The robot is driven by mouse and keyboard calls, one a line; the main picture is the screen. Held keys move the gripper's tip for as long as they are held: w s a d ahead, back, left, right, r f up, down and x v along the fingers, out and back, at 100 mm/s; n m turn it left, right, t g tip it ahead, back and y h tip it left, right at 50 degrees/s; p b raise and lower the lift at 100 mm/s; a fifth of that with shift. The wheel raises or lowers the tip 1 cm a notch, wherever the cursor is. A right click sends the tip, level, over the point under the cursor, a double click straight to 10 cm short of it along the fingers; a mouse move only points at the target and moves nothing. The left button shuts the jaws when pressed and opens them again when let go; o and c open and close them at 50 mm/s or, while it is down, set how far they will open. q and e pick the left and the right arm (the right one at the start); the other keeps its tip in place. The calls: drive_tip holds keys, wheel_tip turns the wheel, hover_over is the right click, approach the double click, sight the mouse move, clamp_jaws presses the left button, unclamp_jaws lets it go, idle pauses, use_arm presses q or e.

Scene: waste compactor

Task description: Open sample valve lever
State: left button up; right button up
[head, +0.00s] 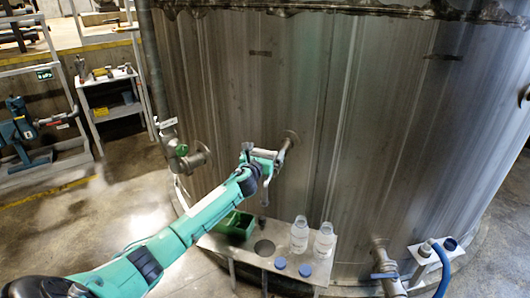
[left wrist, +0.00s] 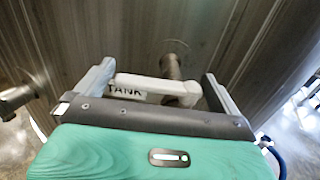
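The sample valve shows in the left wrist view as a metal pipe stub (left wrist: 171,66) coming out of the tank wall, with a white lever-like bar (left wrist: 150,84) marked TANK in front of it. My left gripper (head: 262,158) is at this valve in the head view and largely hides it; the pipe stub (head: 290,140) shows just beyond. In the left wrist view the two fingers of the left gripper (left wrist: 160,76) stand wide apart, one on each side of the white bar. I cannot tell whether either finger touches it. My right gripper is not in view.
The large steel tank (head: 390,110) fills the right side. Below the gripper a shelf (head: 285,257) carries a green bin (head: 236,224), two clear bottles (head: 299,235) and blue caps (head: 305,270). Another valve (head: 185,155) is left of the gripper; a blue hose (head: 443,270) is lower right.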

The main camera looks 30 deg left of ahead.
use_arm(q)
drive_tip(key=c, duration=1.1)
